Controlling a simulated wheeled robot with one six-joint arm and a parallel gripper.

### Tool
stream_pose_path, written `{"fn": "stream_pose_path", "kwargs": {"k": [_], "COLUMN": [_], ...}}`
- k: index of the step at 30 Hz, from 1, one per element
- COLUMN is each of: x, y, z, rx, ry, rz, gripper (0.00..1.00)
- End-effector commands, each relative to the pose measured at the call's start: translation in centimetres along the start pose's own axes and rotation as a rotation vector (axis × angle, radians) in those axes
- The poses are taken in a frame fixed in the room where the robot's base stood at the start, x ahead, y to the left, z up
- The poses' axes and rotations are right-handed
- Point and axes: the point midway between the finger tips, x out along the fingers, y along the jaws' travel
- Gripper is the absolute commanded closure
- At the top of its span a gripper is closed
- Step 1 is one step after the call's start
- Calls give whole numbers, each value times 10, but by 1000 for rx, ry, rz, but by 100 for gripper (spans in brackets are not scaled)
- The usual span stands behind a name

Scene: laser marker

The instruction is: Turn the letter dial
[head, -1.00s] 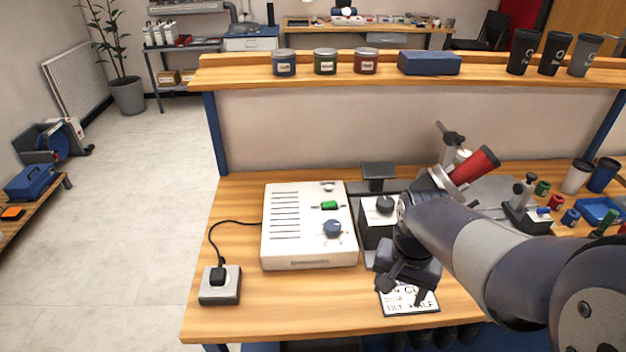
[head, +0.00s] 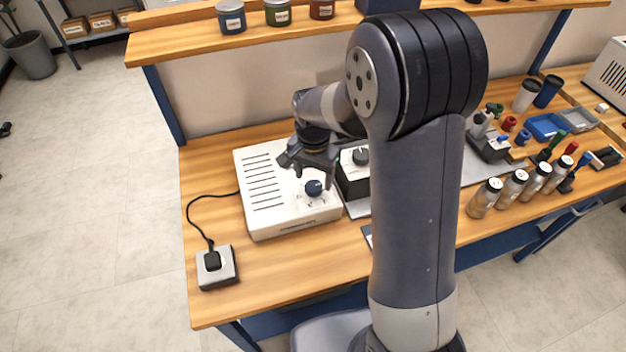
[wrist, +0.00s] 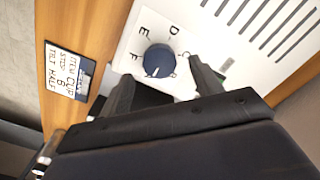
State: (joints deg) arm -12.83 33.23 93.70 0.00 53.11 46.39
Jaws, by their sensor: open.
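The letter dial is a round blue knob (head: 314,188) on the white control box (head: 258,190). In the wrist view the blue knob (wrist: 160,60) has letters around it, among them C, D, E and F. A pale mark shows near the knob's lower edge; which letter it meets I cannot tell. My gripper (head: 311,176) is above the box, over the dial. In the wrist view my gripper's (wrist: 161,72) two fingers are apart, one on each side of the knob's near part. Contact with the knob is not clear. The green switch (wrist: 227,66) is partly hidden by a finger.
A black-sided unit with a dark knob (head: 360,156) stands right of the box. A corded socket block (head: 218,267) is at left. Bottles (head: 512,188) stand far right.

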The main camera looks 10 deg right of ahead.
Motion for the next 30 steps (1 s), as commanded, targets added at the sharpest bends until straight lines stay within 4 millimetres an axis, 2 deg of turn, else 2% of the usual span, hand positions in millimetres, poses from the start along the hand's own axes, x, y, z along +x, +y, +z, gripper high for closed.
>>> {"fn": "stream_pose_path", "kwargs": {"k": [6, 17, 30], "x": [26, 31, 31], "y": [0, 0, 0], "z": [0, 0, 0], "rx": [0, 0, 0], "ry": [-2, 1, 1], "rz": [2, 0, -1], "gripper": [39, 39, 74]}}
